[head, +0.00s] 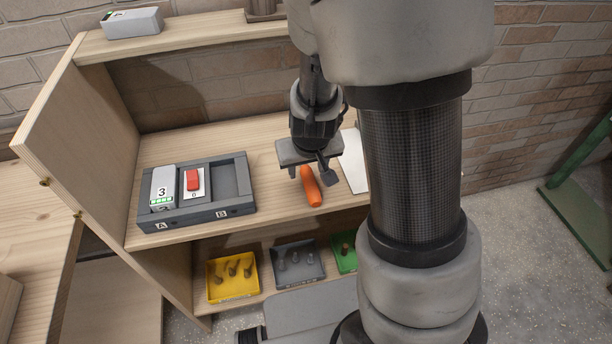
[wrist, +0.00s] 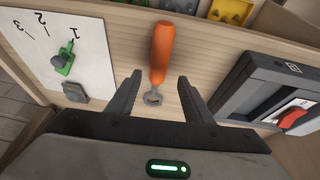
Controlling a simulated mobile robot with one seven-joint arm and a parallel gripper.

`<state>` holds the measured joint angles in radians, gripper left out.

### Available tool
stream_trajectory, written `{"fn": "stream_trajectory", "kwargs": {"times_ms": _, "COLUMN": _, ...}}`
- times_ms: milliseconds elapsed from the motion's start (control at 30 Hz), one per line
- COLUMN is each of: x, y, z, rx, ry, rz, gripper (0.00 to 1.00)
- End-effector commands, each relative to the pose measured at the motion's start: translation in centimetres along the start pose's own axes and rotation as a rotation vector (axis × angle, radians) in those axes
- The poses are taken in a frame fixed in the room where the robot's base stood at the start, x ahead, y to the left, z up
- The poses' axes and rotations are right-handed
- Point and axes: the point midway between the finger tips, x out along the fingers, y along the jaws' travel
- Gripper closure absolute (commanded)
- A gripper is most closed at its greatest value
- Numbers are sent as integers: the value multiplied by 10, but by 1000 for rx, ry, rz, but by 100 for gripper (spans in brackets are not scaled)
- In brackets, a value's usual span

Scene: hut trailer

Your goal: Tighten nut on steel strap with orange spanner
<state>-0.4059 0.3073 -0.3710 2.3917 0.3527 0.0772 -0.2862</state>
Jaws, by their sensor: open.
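The orange spanner (head: 312,188) lies on the wooden shelf, its handle toward the shelf's front edge.
A dark grey tray (head: 205,214) with two blocks stands left of the spanner. A white board (wrist: 45,60) marked 1, 2, 3 bears a green part (wrist: 64,58); a grey block (wrist: 75,91) is at its edge. Yellow (head: 232,292), grey (head: 318,272) and green bins (head: 343,264) sit below.

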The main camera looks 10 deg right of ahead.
Motion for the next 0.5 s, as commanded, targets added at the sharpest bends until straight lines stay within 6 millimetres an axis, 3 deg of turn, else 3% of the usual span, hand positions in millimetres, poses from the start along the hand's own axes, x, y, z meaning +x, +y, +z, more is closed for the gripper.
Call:
{"fn": "stream_trajectory", "kwargs": {"times_ms": 200, "x": 37, "y": 5, "z": 2, "rx": 4, "ry": -2, "rz": 2, "gripper": 54}}
{"fn": "stream_trajectory", "kwargs": {"times_ms": 500, "x": 47, "y": 4, "z": 1, "rx": 0, "ry": -1, "rz": 0, "gripper": 54}}
